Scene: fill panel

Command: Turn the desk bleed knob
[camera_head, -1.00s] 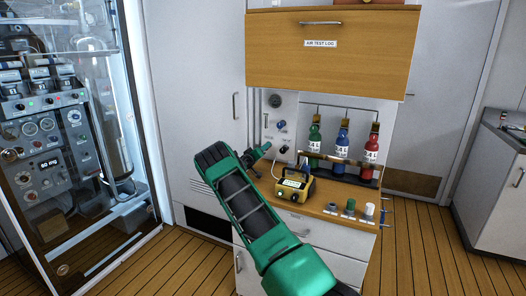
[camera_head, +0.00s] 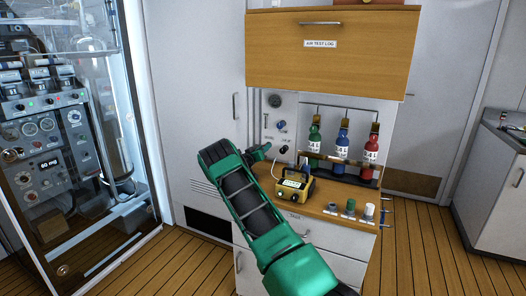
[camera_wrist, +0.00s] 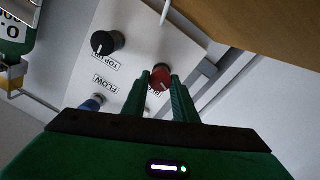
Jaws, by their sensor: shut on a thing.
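The red bleed knob (camera_wrist: 159,75) is on the white panel (camera_wrist: 128,72), between my fingertips in the wrist view. The label under it is mostly hidden by the fingers. My gripper (camera_wrist: 160,84) is shut on the red knob, one green finger on each side. In the head view my gripper (camera_head: 262,152) is at the lower left of the panel (camera_head: 270,107), and it hides the red knob there.
A black knob (camera_wrist: 106,43) labelled TOP UP and a blue knob (camera_wrist: 93,103) near the FLOW label sit beside the red one. A yellow meter (camera_head: 295,187) stands on the desk below. Green, blue and red bottles (camera_head: 342,146) stand to the right.

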